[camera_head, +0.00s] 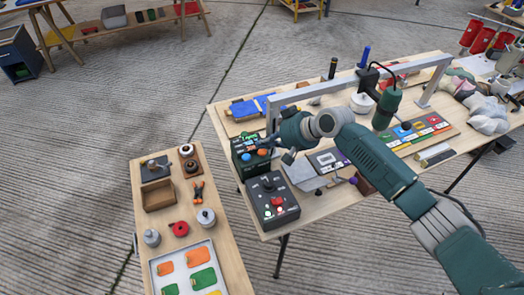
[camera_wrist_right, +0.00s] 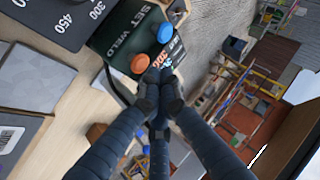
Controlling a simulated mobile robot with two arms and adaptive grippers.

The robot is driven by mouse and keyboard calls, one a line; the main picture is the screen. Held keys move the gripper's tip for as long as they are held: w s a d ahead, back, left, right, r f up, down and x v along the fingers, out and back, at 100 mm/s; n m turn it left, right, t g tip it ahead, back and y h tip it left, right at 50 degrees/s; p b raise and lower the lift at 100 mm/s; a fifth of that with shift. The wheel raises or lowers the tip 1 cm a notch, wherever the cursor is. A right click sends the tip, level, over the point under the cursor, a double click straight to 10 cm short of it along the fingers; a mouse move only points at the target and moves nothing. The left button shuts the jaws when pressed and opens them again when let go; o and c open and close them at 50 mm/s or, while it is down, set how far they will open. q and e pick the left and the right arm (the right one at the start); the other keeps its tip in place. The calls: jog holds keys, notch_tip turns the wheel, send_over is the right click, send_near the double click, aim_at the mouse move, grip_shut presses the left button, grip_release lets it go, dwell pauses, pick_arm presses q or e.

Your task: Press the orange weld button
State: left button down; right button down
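The orange weld button (camera_wrist_right: 140,63) sits on a dark green box (camera_wrist_right: 118,48) beside a blue button (camera_wrist_right: 165,33), with the words SET and WELD in white. In the head view the box (camera_head: 240,143) stands at the table's left edge, with the orange button (camera_head: 262,152) and blue button (camera_head: 246,157) on its front. My right gripper (camera_head: 270,143) is at the box, close to the orange button. In the wrist view its fingers (camera_wrist_right: 159,92) are drawn together, tips just below the orange button, with nothing held. I cannot tell whether they touch. My left gripper is out of view.
A black control box (camera_head: 272,200) with knobs stands in front of the green box. A grey metal frame (camera_head: 350,82) with a hanging green tool (camera_head: 387,105) spans the table. A lower side table (camera_head: 220,235) holds small parts and a tray.

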aim_at(265, 151)
dwell(0.8)
jog(key=shift+f, duration=0.4)
jog(key=shift+f+b, duration=0.55)
jog(key=shift+f, duration=0.3)
dwell(0.7)
jog(key=shift+s, duration=0.1)
jog(key=shift+r+p, duration=1.15)
jog(key=shift+r, duration=0.1)
notch_tip(265, 151, up, 5)
jog(key=p, duration=0.4)
jog(key=shift+p, duration=0.35)
